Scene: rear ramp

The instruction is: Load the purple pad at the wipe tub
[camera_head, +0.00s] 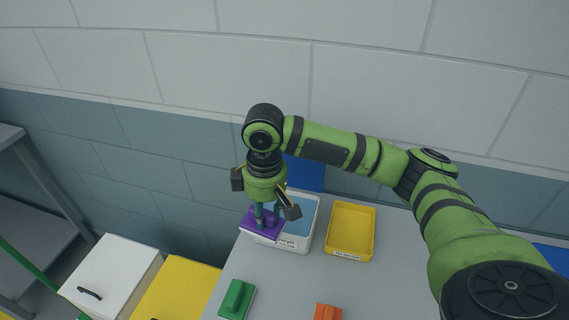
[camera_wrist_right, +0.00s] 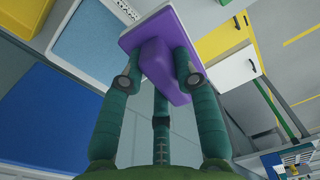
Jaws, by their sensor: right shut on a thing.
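The purple pad (camera_head: 250,220) is a flat plate with a raised grip block, which shows in the wrist view (camera_wrist_right: 160,62). My right gripper (camera_head: 265,222) points down and its fingers are shut on that block. The wipe tub (camera_head: 313,212) is white with a blue inside and a label on its front. The pad is at the tub's left front corner and overlaps it in the head view; I cannot tell whether they touch. In the wrist view the tub's blue inside (camera_wrist_right: 88,44) lies left of the pad. My left gripper is not in view.
A yellow tray (camera_head: 371,232) stands right of the tub on the grey table (camera_head: 285,285). A green block (camera_head: 237,298) and an orange block (camera_head: 328,312) are nearer the front. White (camera_head: 108,272) and yellow (camera_head: 175,290) boxes stand left of the table. A wall is behind.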

